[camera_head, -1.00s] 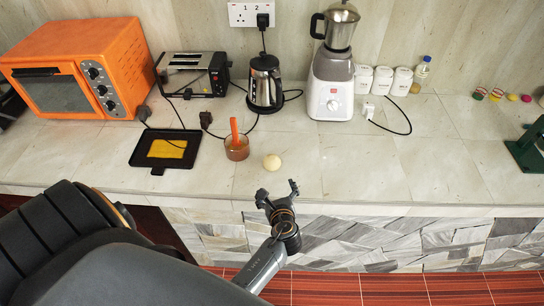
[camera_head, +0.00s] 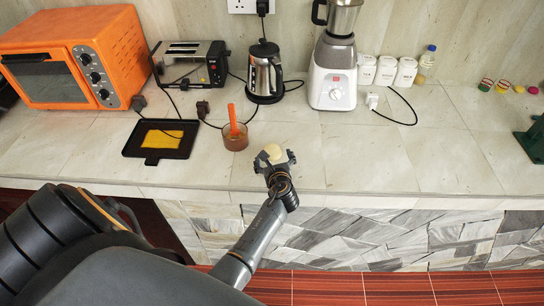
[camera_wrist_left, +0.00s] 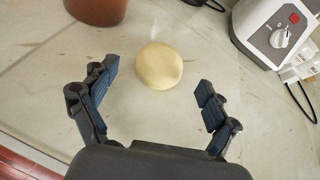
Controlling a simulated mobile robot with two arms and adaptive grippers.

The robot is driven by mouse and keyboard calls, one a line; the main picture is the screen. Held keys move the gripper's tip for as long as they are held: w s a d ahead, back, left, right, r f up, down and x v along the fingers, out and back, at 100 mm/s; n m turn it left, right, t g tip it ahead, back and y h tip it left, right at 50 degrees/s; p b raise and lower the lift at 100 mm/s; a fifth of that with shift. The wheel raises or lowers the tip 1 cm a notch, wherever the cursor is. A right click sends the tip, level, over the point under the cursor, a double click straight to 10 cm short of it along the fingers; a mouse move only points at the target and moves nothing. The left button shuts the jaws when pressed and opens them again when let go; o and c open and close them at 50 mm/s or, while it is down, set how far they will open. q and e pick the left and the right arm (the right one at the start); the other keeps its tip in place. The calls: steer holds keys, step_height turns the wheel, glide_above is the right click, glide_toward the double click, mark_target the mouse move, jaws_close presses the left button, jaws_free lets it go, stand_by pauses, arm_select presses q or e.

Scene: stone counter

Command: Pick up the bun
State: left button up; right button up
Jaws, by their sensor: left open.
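The bun (camera_head: 273,152) is a small round cream-coloured ball on the stone counter. In the left wrist view the bun (camera_wrist_left: 159,66) lies just beyond and between the fingertips, nearer the left finger, with a gap on both sides. My left gripper (camera_head: 274,160) is open around the near side of the bun in the head view. In the left wrist view its two dark fingers (camera_wrist_left: 156,88) are spread wide with blue pads and hold nothing. My right gripper is not in view.
A brown cup with an orange handle (camera_head: 235,138) stands left of the bun. A black tray with a yellow slice (camera_head: 135,150) lies farther left. A white blender (camera_head: 332,85), kettle (camera_head: 265,75), toaster (camera_head: 190,66) and orange oven (camera_head: 75,62) stand behind. Counter right of the bun is clear.

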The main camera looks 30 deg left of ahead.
arm_select(q)
steer(key=shift+f+b+x, duration=0.25)
steer(key=shift+b+x, duration=0.25)
steer(key=shift+x, duration=0.65)
steer(key=shift+w+r, duration=0.1)
steer(key=shift+w, duration=0.05)
steer(key=shift+c, duration=0.4)
steer(key=c, duration=1.1)
steer(key=shift+c, duration=0.2)
